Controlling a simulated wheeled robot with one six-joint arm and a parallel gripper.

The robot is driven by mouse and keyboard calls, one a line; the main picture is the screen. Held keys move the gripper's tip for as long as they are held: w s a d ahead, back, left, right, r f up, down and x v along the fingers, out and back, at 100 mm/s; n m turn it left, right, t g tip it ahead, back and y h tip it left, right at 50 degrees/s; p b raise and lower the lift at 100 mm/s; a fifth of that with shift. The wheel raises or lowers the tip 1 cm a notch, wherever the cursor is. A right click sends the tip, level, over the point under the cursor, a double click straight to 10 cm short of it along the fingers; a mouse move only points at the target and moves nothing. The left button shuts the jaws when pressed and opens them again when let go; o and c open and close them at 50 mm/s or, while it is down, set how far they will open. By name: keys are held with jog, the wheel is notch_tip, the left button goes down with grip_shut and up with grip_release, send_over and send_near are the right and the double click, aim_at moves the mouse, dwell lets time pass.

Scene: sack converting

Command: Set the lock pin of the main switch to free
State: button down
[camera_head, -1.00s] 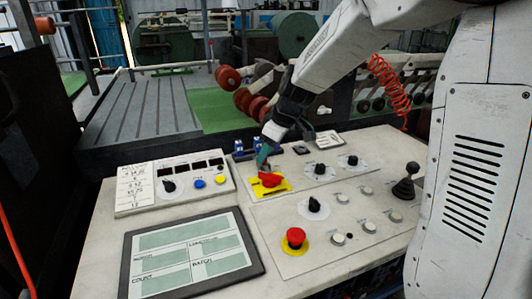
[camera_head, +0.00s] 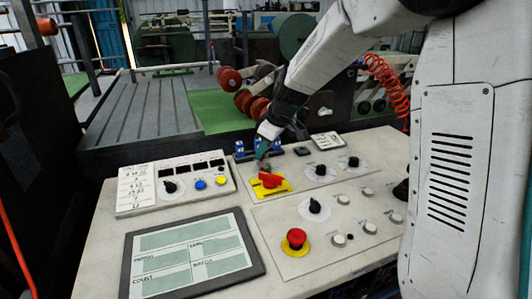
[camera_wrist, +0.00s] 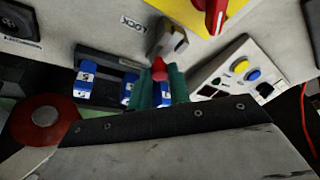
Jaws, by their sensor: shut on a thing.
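The main switch is a red rotary handle (camera_head: 270,180) on a yellow plate (camera_head: 285,187); part of the handle also shows at the top of the wrist view (camera_wrist: 215,12). Beside it, next to the word LOCK, is a small grey block (camera_wrist: 171,42). The lock pin's red knob (camera_wrist: 159,66) is at that block. My gripper (camera_head: 263,153) has its teal fingers closed around the knob, as the wrist view shows. The pin's shaft is mostly hidden, so I cannot tell how far it sits in the block.
Blue breakers (camera_wrist: 86,86) stand in a row close to my fingers. A red mushroom button (camera_head: 295,237), black selector knobs and small buttons are on the panel. A tilted screen (camera_head: 190,255) and a control box (camera_head: 174,183) lie to the left.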

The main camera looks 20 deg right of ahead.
jog(key=c, duration=1.3)
grip_release()
jog(key=shift+w, duration=0.2)
jog(key=v, duration=0.8)
jog(key=shift+s, duration=0.1)
